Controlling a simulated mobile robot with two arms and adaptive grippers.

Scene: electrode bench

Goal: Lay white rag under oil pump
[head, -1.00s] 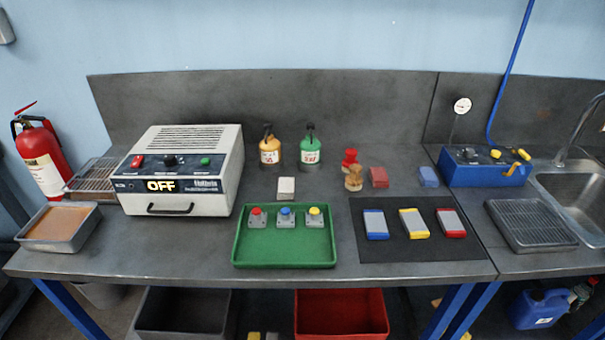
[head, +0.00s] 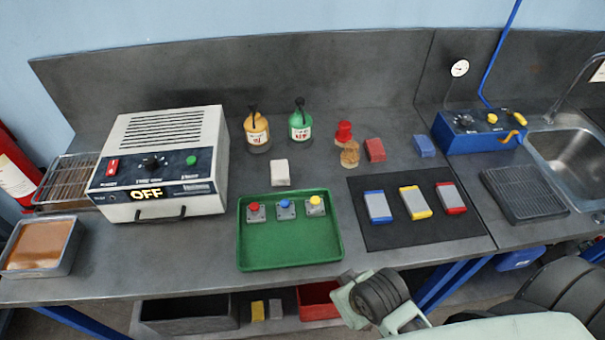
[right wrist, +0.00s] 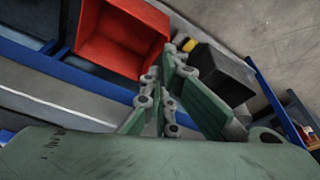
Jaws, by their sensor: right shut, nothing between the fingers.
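The small white folded block that looks like the white rag (head: 280,172) lies on the bench behind the green tray. Behind it stand two pump-topped bottles: an orange one (head: 256,130) and a green one (head: 300,127), both upright with black tops and white labels. I cannot tell which is the oil pump. Bare bench separates the white block from both. My right gripper (right wrist: 172,62) is shut and empty in the right wrist view, above the floor and bins. My right arm shows at the bench's front edge in the head view. My left gripper is not in view.
The green tray (head: 290,258) holds three button blocks. A black mat (head: 400,232) carries three coloured blocks. An OFF-marked heater box (head: 160,165) stands left. A red-topped piece (head: 344,133), a red block (head: 375,150) and a blue block (head: 424,146) lie at the back.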

